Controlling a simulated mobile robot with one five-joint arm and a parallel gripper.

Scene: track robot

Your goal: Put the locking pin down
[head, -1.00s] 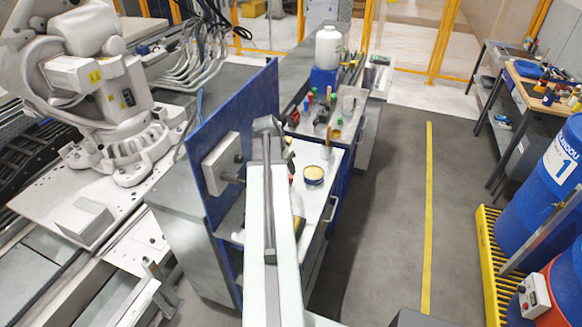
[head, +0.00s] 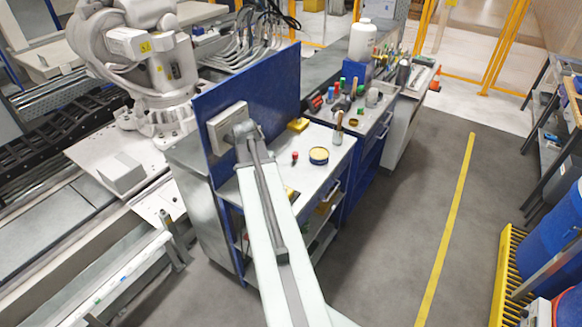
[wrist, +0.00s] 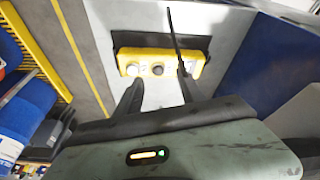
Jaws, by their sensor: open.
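My gripper is at the far end of my raised arm, by the grey box on the blue panel (head: 262,90) in the head view; its fingers are hard to make out there. In the wrist view my gripper (wrist: 158,84) has its two dark fingers apart, with nothing seen held between them. A small red-topped piece (head: 295,157) stands on the grey bench top (head: 328,142) in the head view. It may be the locking pin, but I cannot tell. Beyond the fingers in the wrist view is a yellow piece with round knobs (wrist: 130,67), beside a thin dark rod (wrist: 174,35).
Tools and a white bottle (head: 362,40) stand farther back. A white robot arm (head: 150,55) is left of the panel.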

